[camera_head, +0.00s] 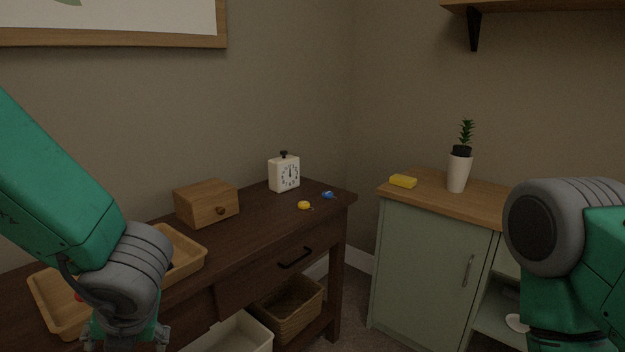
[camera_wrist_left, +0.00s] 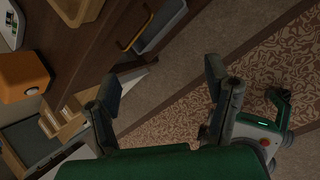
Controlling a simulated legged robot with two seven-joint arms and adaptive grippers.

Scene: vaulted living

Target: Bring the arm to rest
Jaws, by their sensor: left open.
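My left arm comes in from the left in the head view, and its gripper (camera_head: 125,340) is at the lower left edge, in front of the dark wooden desk (camera_head: 262,232). The gripper is partly cut off there. In the left wrist view the two dark fingers of my left gripper (camera_wrist_left: 165,92) stand wide apart with nothing between them. My right arm (camera_head: 570,245) shows at the right edge of the head view; its gripper is outside that frame.
Two wooden trays (camera_head: 190,240), a wooden box (camera_head: 207,202), a white clock (camera_head: 284,174) and small yellow and blue items (camera_head: 304,205) are on the desk. Baskets (camera_head: 290,308) sit below. A green cabinet (camera_head: 425,270) holds a potted plant (camera_head: 458,172) and yellow sponge (camera_head: 403,181).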

